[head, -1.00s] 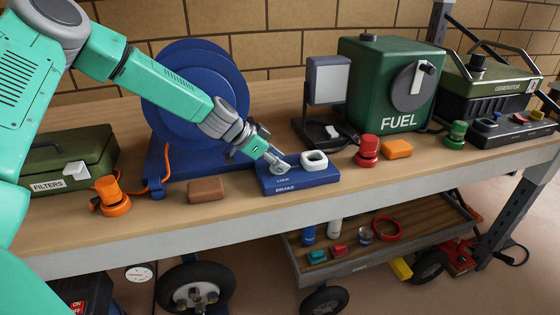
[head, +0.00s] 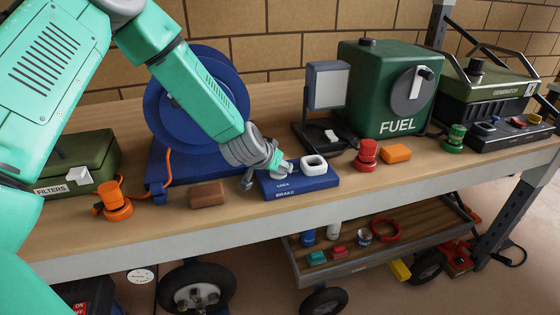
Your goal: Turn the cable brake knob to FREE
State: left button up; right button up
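The blue brake box (head: 318,183) stands near the front edge of the bench, with LOCK and BRAKE lettered on its front part. A white ring-shaped part (head: 314,162) is on its right half. The grey knob is at its left half, mostly hidden by my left gripper (head: 266,178). That gripper points down at the box's left end. One dark finger shows left of the box, the other is close to the knob; contact and grip are unclear. The knob's pointing direction and any FREE mark cannot be read. My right gripper is not in view.
The blue cable reel (head: 165,105) stands behind my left arm. A brown block (head: 207,194) and an orange knob (head: 115,202) lie left of the box. A grey lamp (head: 327,87), red knob (head: 367,154) and green fuel tank (head: 365,98) stand to the right.

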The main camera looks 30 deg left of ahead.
pick_arm(q)
jog(key=n+y+p, duration=0.1)
jog(key=n+g+y+p, duration=0.1)
jog(key=n+p, duration=0.1)
jog(key=n+y+p, duration=0.2)
jog(key=shift+s+d+f, duration=0.1)
jog(key=shift+s, duration=0.15)
jog(key=shift+f+n+g+y+p, duration=0.15)
jog(key=shift+n+g+y+p, duration=0.5)
jog(key=shift+n, duration=0.55)
jog(key=shift+n+g+y+p, duration=0.35)
jog(key=shift+n+g, duration=0.1)
jog(key=shift+n, duration=0.35)
jog(key=o, duration=1.2)
jog(key=shift+w, duration=0.1)
jog(key=shift+c, duration=0.2)
